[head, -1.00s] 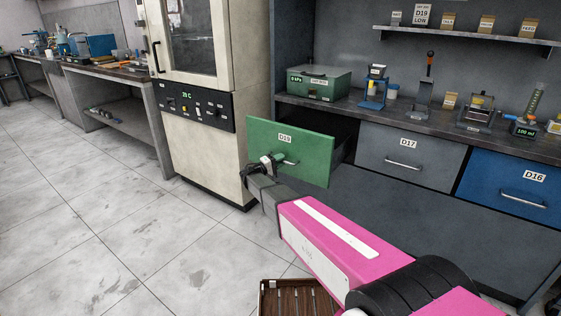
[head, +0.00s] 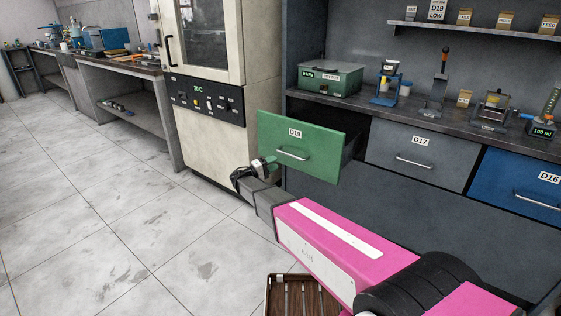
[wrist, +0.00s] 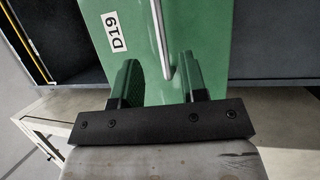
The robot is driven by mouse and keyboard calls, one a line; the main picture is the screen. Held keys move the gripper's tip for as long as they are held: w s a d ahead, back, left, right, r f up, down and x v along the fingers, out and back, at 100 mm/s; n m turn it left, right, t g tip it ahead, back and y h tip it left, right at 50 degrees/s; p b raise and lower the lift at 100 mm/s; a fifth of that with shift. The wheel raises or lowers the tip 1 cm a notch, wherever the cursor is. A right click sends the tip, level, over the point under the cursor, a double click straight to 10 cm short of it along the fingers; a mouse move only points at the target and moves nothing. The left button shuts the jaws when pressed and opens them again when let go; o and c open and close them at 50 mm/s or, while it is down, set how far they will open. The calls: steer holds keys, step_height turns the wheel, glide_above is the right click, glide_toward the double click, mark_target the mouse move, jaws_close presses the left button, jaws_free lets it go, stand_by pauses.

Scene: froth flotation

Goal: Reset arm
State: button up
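My gripper (head: 268,163) is in front of the green drawer D19 (head: 325,150), to the left of its handle (head: 291,154) in the head view. In the wrist view, its two green fingers (wrist: 156,82) stand wide apart with nothing between them, so it is open and empty. The drawer front (wrist: 113,20) and its metal handle (wrist: 160,38) lie beyond the fingertips, apart from them as far as I can tell. The drawer is pulled out from the bench. My pink and white arm reaches in from the lower right.
Grey drawer D17 (head: 415,155) and blue drawer D16 (head: 512,185) are shut. The cream oven cabinet (head: 208,140) stands left of the drawer. A brown slatted tray (head: 268,297) is at the bottom. The tiled floor (head: 110,210) at left is clear.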

steer(key=shift+s+a+f, duration=0.1)
steer(key=shift+s+a, duration=0.2)
steer(key=shift+a, duration=0.15)
steer(key=shift+d, duration=0.1)
steer(key=s+d+f+m+g+y, duration=0.1)
steer(key=s+d+f+g+y, duration=0.25)
steer(key=s+d, duration=0.45)
steer(key=s+d+f+m+g+y, duration=0.15)
steer(key=s+d+g, duration=0.3)
steer(key=d, duration=0.75)
steer(key=s+d+m+g+y, duration=0.1)
steer(key=s+d+y, duration=0.1)
steer(key=s+y, duration=0.4)
steer(key=s+d+f+m+g+y, duration=0.1)
steer(key=s+d+m+y, duration=0.1)
steer(key=s+y, duration=0.4)
steer(key=s+d, duration=0.1)
steer(key=s, duration=0.3)
steer(key=shift+s+d+f, duration=0.15)
steer(key=shift+f, duration=0.15)
